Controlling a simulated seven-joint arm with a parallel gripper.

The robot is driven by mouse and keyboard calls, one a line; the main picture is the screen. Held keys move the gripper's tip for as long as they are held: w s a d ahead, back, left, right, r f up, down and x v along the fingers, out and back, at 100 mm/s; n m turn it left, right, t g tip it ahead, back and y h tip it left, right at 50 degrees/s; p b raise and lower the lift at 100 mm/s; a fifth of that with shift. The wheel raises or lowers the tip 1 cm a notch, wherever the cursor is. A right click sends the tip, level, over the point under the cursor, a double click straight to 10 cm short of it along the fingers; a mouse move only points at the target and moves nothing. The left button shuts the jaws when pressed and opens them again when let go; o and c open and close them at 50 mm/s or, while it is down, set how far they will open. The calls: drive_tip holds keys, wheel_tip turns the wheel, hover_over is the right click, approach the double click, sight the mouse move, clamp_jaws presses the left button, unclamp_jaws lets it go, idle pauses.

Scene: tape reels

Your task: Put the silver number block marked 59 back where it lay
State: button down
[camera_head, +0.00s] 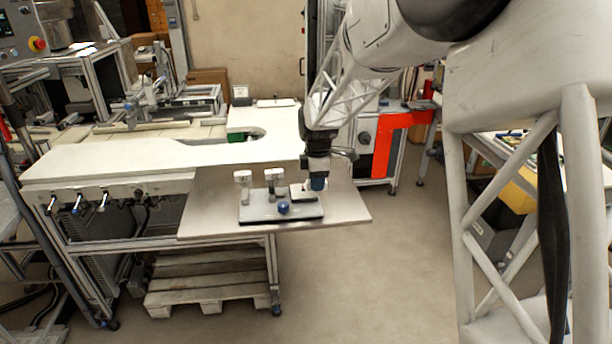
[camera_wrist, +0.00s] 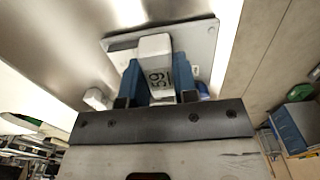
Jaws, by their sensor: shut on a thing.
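Beyond the block is a pale grey plate (camera_wrist: 203,42). In the head view my gripper (camera_head: 317,184) is low over the right end of a flat board (camera_head: 262,220) with a dark front edge. The held block is not clearly visible there. I cannot tell whether the block touches the board.
Pale upright pieces (camera_head: 243,178) stand at the board's left and middle. A blue round knob (camera_head: 283,207) is at its front. The board lies on a light table (camera_head: 345,209), with bare surface to its right. A green item (camera_head: 236,136) sits farther back.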

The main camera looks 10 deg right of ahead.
idle(0.4)
hover_over(306, 175)
drive_tip(key=shift+w+f, duration=0.1)
drive_tip(key=shift+f, duration=0.6)
idle(0.3)
drive_tip(key=shift+f, duration=0.15)
drive_tip(key=shift+f, duration=1.65)
drive_tip(key=shift+f, duration=0.15)
drive_tip(key=c, duration=0.9)
unclamp_jaws()
